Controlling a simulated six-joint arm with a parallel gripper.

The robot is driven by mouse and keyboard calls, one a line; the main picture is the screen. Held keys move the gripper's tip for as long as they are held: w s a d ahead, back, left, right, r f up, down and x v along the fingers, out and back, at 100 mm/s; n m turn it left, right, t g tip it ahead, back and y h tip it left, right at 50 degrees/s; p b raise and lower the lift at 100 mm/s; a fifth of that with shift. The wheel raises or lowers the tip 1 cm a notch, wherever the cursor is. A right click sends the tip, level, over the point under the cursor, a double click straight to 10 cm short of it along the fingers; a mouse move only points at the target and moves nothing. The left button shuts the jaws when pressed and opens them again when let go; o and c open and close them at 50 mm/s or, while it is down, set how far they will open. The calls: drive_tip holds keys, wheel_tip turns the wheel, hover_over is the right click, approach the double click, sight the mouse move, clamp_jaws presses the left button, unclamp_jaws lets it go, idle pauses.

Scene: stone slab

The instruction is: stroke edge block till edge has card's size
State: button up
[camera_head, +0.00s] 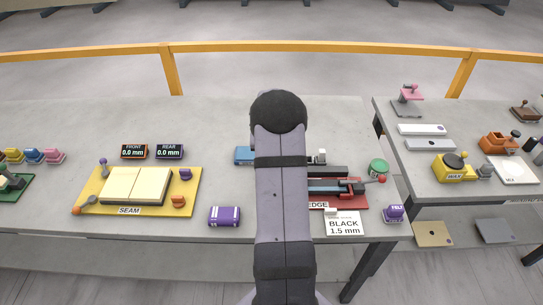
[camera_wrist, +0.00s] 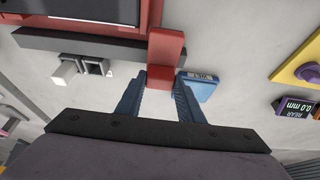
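The red edge block (camera_wrist: 166,50) shows in the wrist view at the end of a dark bar (camera_wrist: 85,45). My arm hides it in the head view. My gripper (camera_wrist: 161,80) has its two blue fingers on either side of the block's near end, which fills the gap between the tips. The red edge station (camera_head: 361,200) lies right of my arm in the head view, labelled EDGE, with a lever ending in a red ball. The white card (camera_head: 344,225) in front of it reads BLACK 1.5 mm.
A blue labelled block (camera_wrist: 200,86) stands close beside the right finger. A small white-and-black part (camera_wrist: 80,68) lies left of the fingers. A green round tin (camera_head: 378,167) and purple FELT block (camera_head: 394,214) are at the right. The yellow SEAM board (camera_head: 185,202) is left.

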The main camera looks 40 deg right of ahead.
clamp_jaws()
drive_tip(key=s+d+b, duration=0.3)
drive_tip(key=s+d, duration=0.6)
drive_tip(key=d, duration=0.1)
drive_tip(key=shift+s+f, duration=0.1)
drive_tip(key=shift+s, duration=0.3)
drive_tip(key=shift+s+d, duration=0.25)
drive_tip(key=shift+s, duration=0.05)
drive_tip(key=o, duration=0.7)
unclamp_jaws()
drive_tip(key=shift+o, duration=0.2)
drive_tip(key=shift+r, duration=0.2)
drive_tip(key=b+v, duration=0.2)
drive_tip(key=v, duration=0.5)
drive_tip(key=shift+b, duration=0.35)
